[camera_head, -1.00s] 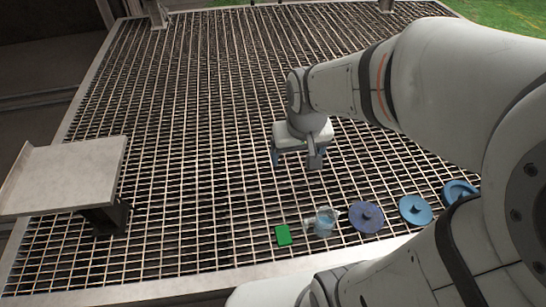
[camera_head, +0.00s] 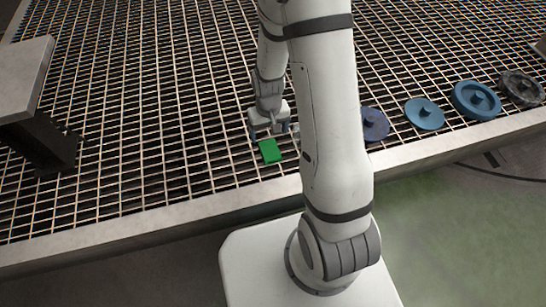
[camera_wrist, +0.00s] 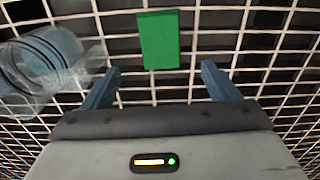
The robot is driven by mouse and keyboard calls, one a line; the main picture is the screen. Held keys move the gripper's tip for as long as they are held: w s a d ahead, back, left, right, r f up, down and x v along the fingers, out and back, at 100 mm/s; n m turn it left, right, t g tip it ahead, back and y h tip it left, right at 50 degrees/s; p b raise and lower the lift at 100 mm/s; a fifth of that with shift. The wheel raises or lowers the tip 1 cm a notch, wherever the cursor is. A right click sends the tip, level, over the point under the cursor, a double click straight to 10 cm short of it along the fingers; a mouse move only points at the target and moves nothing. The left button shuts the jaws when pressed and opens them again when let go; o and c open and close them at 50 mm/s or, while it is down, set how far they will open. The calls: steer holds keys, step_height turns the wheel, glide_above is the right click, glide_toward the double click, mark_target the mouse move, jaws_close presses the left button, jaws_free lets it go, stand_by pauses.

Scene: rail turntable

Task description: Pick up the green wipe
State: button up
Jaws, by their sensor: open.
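The green wipe (camera_head: 270,151) lies flat on the metal grating near its front edge. In the wrist view the green wipe (camera_wrist: 159,40) is a small upright rectangle ahead of the fingertips and between their lines. My gripper (camera_head: 269,131) is just behind the wipe in the head view, pointing down. In the wrist view my gripper (camera_wrist: 160,80) has its two blue fingers spread wide with nothing between them. The fingers appear apart from the wipe; their height above the grating is hard to tell.
A clear bluish cylinder (camera_wrist: 42,62) lies left of my fingers in the wrist view. Right of my arm stand a purple-blue disc (camera_head: 375,124), a blue disc (camera_head: 424,113), a blue ring-shaped wheel (camera_head: 476,99) and a dark wheel (camera_head: 521,88). A grey raised plate (camera_head: 22,75) stands at left.

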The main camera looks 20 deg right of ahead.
mark_target(269, 148)
steer(key=f+b, duration=0.2)
steer(key=f, duration=0.2)
steer(key=f+b, duration=0.2)
steer(key=f, duration=0.2)
steer(key=shift+w+a+f, duration=0.1)
steer(key=shift+w+f, duration=0.1)
steer(key=shift+f, duration=0.1)
steer(key=shift+r, duration=0.1)
steer(key=c, duration=1.1)
